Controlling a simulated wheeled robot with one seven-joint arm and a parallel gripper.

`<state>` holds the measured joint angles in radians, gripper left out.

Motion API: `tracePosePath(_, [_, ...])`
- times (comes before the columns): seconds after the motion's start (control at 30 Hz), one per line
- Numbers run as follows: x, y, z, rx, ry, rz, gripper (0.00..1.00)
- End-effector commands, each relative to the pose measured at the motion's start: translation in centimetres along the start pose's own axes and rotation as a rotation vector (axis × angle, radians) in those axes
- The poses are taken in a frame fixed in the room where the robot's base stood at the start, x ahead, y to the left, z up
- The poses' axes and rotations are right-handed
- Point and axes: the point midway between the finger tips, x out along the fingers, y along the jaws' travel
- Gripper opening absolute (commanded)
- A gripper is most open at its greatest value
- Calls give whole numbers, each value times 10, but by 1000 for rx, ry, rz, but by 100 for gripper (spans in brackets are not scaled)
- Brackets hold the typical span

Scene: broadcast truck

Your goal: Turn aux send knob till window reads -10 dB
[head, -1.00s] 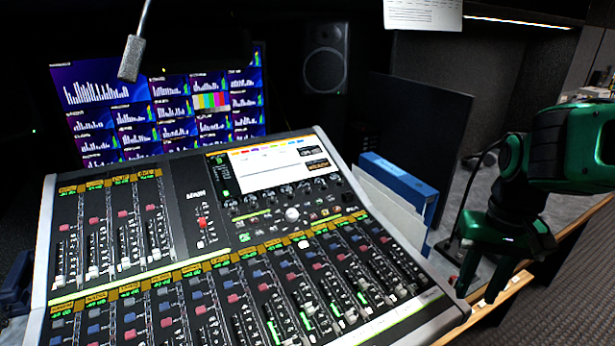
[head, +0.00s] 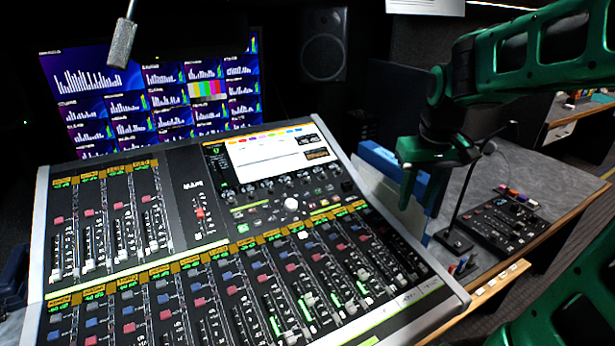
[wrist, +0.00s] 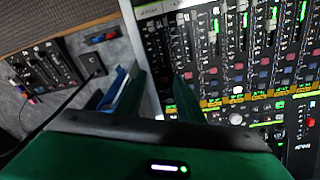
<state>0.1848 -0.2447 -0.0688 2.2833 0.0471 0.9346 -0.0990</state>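The mixing console (head: 190,262) has a lit screen (head: 270,152) with two small readout windows at its right edge, the lower one amber (head: 317,154). Their text is too small to read. A row of small dark knobs (head: 268,184) runs under the screen, and a larger white knob (head: 291,204) sits below them. I cannot tell which one is the aux send knob. My green gripper (head: 420,190) hangs right of the knobs, above the console's right edge, fingers apart and empty. In the wrist view the white knob (wrist: 236,118) shows beyond the gripper.
Blue and white folders (head: 385,165) stand upright beside the console's right side. A gooseneck microphone (head: 455,240) and a small button panel (head: 507,222) are on the grey desk at right. A hanging microphone (head: 121,43) and the monitor wall (head: 95,80) are behind the console.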

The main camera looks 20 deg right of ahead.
Motion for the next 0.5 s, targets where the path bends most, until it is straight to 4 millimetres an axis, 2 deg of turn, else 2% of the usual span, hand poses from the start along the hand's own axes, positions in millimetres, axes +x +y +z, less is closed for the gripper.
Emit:
tracePosePath(0.03, [1,-14,-26,-57,18,-8,34])
tracePosePath(0.2, [2,-69,-106,-241,97,-50,34])
tracePosePath(0.33, [5,-116,-156,-365,154,-94,34])
tracePosePath(0.5, [9,-165,-196,-479,209,-145,34])
